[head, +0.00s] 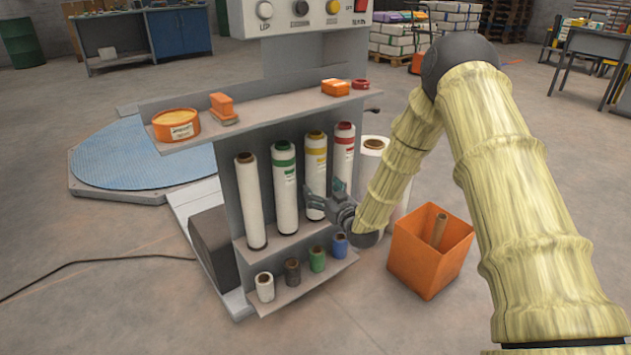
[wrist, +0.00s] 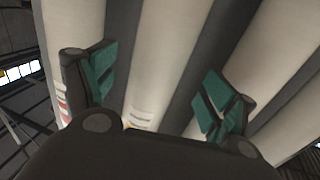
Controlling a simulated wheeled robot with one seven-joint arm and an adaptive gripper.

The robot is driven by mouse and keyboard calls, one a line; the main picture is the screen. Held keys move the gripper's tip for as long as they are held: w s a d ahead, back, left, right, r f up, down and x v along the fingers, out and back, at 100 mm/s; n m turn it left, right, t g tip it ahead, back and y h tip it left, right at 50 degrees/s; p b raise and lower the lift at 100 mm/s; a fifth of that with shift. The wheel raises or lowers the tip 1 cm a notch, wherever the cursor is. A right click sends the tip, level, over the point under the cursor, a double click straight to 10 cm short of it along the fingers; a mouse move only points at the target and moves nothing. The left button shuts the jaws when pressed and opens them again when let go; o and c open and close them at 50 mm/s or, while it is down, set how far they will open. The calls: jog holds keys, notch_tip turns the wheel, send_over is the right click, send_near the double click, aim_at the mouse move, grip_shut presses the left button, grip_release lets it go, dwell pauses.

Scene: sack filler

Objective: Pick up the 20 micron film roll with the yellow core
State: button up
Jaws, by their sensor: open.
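The film roll with the yellow core (head: 316,160) stands upright in the rack, between the green-core roll (head: 284,185) and the red-core roll (head: 343,150). My gripper (head: 322,197) is open in front of its lower half. In the wrist view, a white roll with a small yellow mark (wrist: 155,60) lies between the spread fingers of my gripper (wrist: 158,92). The fingers look apart from its sides, but I cannot tell how far the roll reaches between them. The 20 micron print is too small to read.
A shelf (head: 270,112) with orange items overhangs the rolls. Small rolls stand on a lower ledge (head: 300,283). A large white roll (head: 371,165) and an orange bin (head: 425,265) are at right.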

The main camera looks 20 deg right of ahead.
aim_at(321, 187)
jog(key=w, duration=0.1)
jog(key=w+b, duration=0.2)
jog(key=w, duration=0.1)
jog(key=shift+a, duration=0.25)
jog(key=shift+w+a+r, duration=0.1)
jog(key=shift+w, duration=0.45)
jog(key=shift+c, duration=0.2)
jog(key=c, duration=1.3)
jog(key=shift+r, duration=0.1)
jog(key=c, duration=0.3)
